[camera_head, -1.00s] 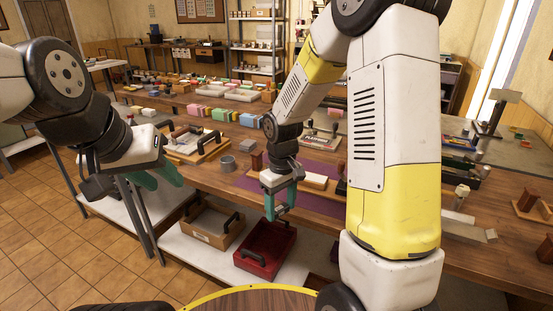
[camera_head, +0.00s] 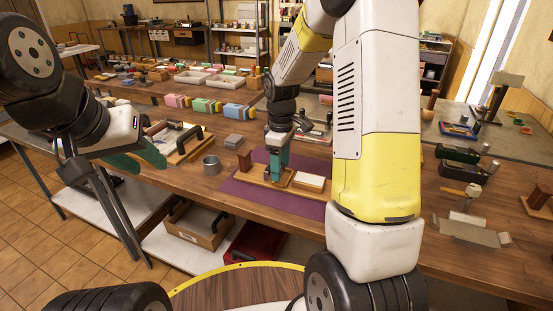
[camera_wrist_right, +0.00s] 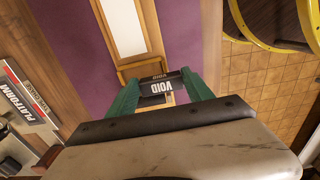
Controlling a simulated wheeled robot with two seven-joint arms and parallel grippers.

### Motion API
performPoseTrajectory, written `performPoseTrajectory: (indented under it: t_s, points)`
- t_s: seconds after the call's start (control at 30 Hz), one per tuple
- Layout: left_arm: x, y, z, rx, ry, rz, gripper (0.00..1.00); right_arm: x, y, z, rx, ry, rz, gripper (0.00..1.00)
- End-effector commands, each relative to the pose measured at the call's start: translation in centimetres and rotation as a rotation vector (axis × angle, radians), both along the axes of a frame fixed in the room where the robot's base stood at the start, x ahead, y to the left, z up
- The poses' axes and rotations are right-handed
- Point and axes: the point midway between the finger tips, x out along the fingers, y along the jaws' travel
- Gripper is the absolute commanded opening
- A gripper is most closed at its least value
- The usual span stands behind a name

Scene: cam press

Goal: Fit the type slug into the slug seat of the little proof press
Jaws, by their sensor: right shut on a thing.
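The proof press shows as a wooden base (camera_head: 295,189) with a white pad (camera_head: 310,182) on a purple mat; its base also shows in the right wrist view (camera_wrist_right: 148,28). My right gripper (camera_head: 279,172) is low over the left part of this base. In the right wrist view its green fingers are shut on the type slug (camera_wrist_right: 158,88), a dark block lettered "VOID". The slug is by a wooden frame at the end of the base; whether it sits in the seat I cannot tell. My left gripper (camera_head: 146,157) hangs open and empty at the left, before the table edge.
A grey tin (camera_head: 211,165) and a dark-red wooden block (camera_head: 244,160) stand left of the press. The purple mat (camera_head: 245,197) is clear in front.

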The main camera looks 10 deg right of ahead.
Motion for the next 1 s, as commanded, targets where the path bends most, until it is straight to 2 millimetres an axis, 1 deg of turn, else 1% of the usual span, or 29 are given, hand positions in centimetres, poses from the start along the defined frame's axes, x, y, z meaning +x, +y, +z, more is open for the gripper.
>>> performPoseTrajectory:
  t_s: [0.03, 0.1, 0.27, 0.37, 0.5, 0.6, 0.87, 1.0]
  points:
    - [0.0, 0.0, 0.0, 0.000, 0.000, 0.000, 0.36, 0.7, -0.6, -0.1, 0.000, -0.001, -0.002, 0.00]
    - [0.0, 0.0, 0.0, 0.000, 0.000, 0.000, 0.36, 1.3, -1.1, -0.2, 0.000, 0.000, -0.001, 0.00]
    - [0.0, 0.0, 0.0, 0.000, 0.000, 0.000, 0.36, 2.0, -1.7, -0.2, 0.000, 0.000, 0.000, 0.00]
    - [0.0, 0.0, 0.0, 0.000, 0.000, 0.000, 0.36, 2.8, -2.5, -0.3, -0.001, -0.001, -0.002, 0.00]
    - [0.0, 0.0, 0.0, 0.000, 0.000, 0.000, 0.36, 2.6, -2.4, -2.8, 0.000, 0.005, 0.001, 0.00]
    - [0.0, 0.0, 0.0, 0.000, 0.000, 0.000, 0.36, 2.7, -2.4, -3.8, 0.000, 0.001, 0.001, 0.00]
    - [0.0, 0.0, 0.0, 0.000, 0.000, 0.000, 0.36, 2.7, -2.4, -3.9, -0.001, -0.001, 0.000, 0.00]
    - [0.0, 0.0, 0.0, 0.000, 0.000, 0.000, 0.36, 2.7, -2.4, -4.3, 0.000, 0.000, 0.000, 0.00]
